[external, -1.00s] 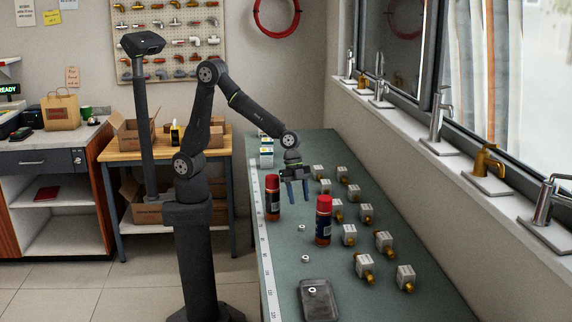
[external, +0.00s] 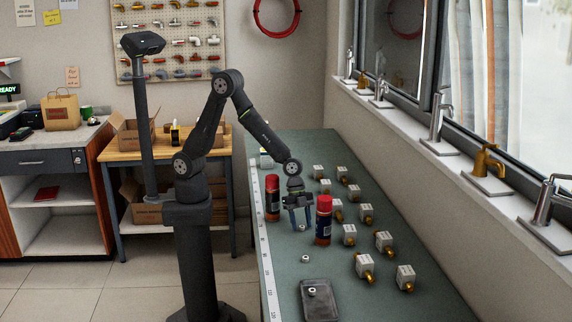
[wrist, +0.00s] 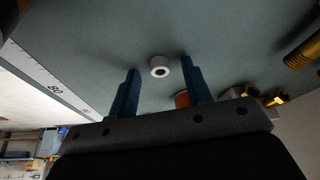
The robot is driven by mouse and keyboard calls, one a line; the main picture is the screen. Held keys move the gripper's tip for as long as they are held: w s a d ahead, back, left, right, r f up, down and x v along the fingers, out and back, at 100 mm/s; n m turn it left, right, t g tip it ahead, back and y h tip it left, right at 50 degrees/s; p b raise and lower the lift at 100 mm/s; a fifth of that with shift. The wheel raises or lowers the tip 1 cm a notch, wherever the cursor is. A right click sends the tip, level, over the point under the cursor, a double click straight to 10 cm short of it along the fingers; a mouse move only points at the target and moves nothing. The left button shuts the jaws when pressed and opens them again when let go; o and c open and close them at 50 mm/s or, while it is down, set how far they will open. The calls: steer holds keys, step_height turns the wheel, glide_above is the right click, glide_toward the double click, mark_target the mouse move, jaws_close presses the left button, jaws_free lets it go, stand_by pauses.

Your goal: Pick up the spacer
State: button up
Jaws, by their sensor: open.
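A small white ring-shaped spacer (wrist: 160,66) lies on the green-grey bench in the wrist view, with its dark hole showing. It appears between and just beyond the two blue fingertips of my gripper (wrist: 161,70). My gripper is open, with nothing between its fingers. In the external view my gripper (external: 299,228) points down just over this spacer (external: 302,227), between two red-capped cans. A second similar ring (external: 305,259) lies nearer the camera. A third (external: 312,290) is on a dark grey tray (external: 322,309). I cannot tell whether the fingertips touch the bench.
One red-capped can (external: 323,220) stands close to the right of my gripper; another can (external: 272,198) stands to its left. Several white-and-brass valves (external: 384,242) stand in rows on the right. A ruler strip (external: 263,250) runs along the left bench edge.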

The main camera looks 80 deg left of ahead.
jaws_close()
